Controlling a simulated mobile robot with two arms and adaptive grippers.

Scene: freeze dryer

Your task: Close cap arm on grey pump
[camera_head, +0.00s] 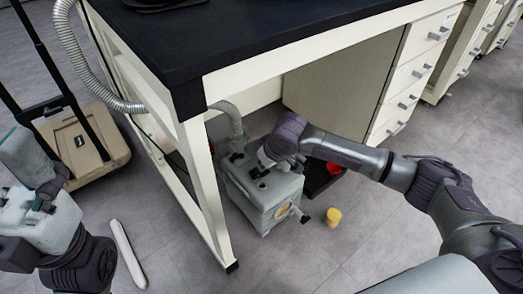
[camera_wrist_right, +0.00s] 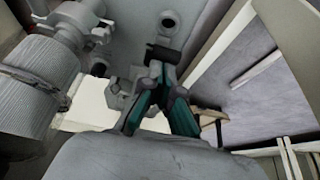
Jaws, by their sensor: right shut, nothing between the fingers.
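The grey pump (camera_head: 262,208) stands on the floor under the black-topped table, with dark fittings and a ribbed hose on its top. My right gripper (camera_head: 262,165) reaches down over the pump's top, close to it. In the right wrist view my right gripper (camera_wrist_right: 160,78) has its teal-lined fingers together at the tips, with nothing held. A small black part (camera_wrist_right: 163,53) lies just beyond the tips; I cannot tell whether it is the cap arm or whether they touch. My left gripper (camera_head: 45,190) is far left, away from the pump, its jaw state unclear.
The ribbed hose (camera_head: 231,121) runs down to the pump. A white table leg (camera_head: 205,190) stands to its left. A yellow container (camera_head: 333,217) is on the floor at right, and a red item (camera_head: 333,168) sits in a dark tray. Drawers (camera_head: 412,85) stand behind.

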